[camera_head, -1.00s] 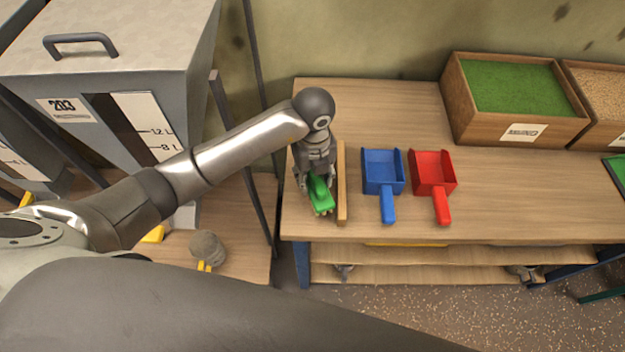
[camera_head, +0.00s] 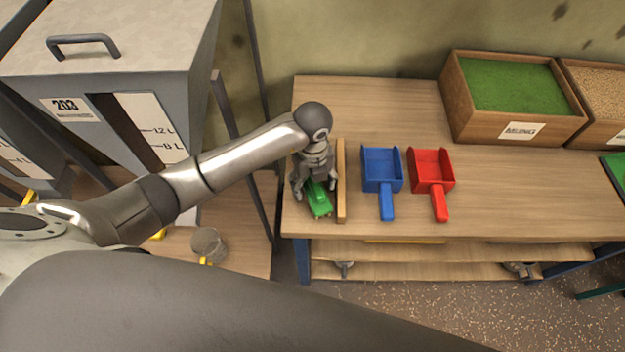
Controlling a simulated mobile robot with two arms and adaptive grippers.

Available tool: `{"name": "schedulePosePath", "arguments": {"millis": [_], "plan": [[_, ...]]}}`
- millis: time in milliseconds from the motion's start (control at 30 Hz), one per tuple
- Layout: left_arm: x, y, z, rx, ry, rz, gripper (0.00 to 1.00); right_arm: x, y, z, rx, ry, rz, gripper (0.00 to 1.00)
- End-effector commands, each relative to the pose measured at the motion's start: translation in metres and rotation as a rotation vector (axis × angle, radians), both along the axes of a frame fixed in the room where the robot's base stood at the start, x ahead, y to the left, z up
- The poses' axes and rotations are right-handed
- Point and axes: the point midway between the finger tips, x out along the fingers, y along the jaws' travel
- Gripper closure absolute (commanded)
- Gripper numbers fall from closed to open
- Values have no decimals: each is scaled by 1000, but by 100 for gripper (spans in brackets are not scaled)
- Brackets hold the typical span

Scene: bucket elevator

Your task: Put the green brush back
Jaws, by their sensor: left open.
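The green brush (camera_head: 319,203) lies at the left end of the wooden table (camera_head: 450,190), left of an upright wooden strip (camera_head: 341,182). My left gripper (camera_head: 315,193) is directly over the brush, pointing down, with its fingers open on either side of it. The gripper hides the rear part of the brush. My right gripper is not in view.
A blue scoop (camera_head: 383,172) and a red scoop (camera_head: 431,172) lie to the right of the strip. A crate of green grains (camera_head: 525,130) stands at the back right beside another crate (camera_head: 594,135). A grey hopper (camera_head: 120,60) is at the left.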

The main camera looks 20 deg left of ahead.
Motion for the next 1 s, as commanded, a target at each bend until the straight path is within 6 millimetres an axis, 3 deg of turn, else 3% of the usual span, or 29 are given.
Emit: {"name": "schedulePosePath", "arguments": {"millis": [233,700,1000], "plan": [[1,0,10,-1,-5,-1,38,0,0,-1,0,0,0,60],[1,0,104,0,-5,-2,38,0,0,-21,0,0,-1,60],[0,0,123,0,0,0,38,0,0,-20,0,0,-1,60]]}}
